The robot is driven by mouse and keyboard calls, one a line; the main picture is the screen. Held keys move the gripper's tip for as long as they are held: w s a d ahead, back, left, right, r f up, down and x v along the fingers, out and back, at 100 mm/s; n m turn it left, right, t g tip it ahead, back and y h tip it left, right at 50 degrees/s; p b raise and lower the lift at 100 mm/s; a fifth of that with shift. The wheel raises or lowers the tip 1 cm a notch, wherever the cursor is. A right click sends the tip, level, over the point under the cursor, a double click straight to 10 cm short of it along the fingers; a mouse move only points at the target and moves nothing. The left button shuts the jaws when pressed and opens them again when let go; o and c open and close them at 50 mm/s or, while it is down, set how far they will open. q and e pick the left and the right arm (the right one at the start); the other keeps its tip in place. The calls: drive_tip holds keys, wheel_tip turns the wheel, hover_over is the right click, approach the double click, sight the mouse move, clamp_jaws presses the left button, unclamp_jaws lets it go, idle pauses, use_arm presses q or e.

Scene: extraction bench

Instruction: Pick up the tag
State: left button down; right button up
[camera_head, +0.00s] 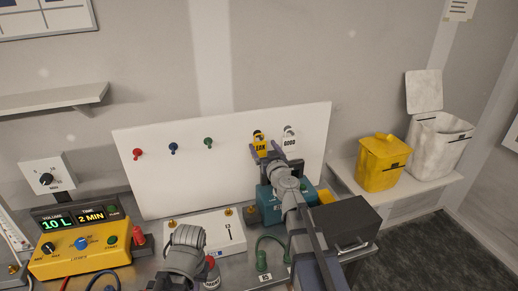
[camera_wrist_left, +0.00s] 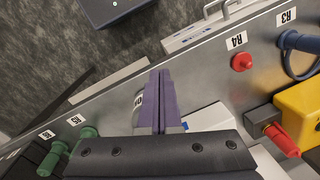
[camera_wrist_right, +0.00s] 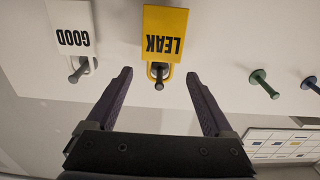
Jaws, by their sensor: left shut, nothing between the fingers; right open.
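A yellow LEAK tag (camera_head: 260,143) hangs on a peg of the white board. A white GOOD tag (camera_head: 290,144) hangs on a peg to its right. My right gripper (camera_head: 265,152) is open at the LEAK tag. In the right wrist view, the LEAK tag (camera_wrist_right: 165,32) hangs by its loop just beyond and between the spread fingertips (camera_wrist_right: 158,76), with nothing held. The GOOD tag (camera_wrist_right: 72,26) is outside the fingers at left. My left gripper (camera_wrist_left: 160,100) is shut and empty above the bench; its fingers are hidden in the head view.
Red (camera_head: 138,153), blue (camera_head: 173,148) and green (camera_head: 209,142) pegs stick out of the white board (camera_head: 220,175) at left. A teal box (camera_head: 268,206) and dark drawer box (camera_head: 340,222) stand below. A yellow control box (camera_head: 80,252) is at left; a yellow bin (camera_head: 381,165) is at right.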

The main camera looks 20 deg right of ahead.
sight(259, 146)
drive_tip(key=w, duration=0.3)
drive_tip(key=shift+w+a, duration=0.1)
drive_tip(key=shift+w, duration=0.3)
drive_tip(key=shift+c, duration=0.3)
clamp_jaws()
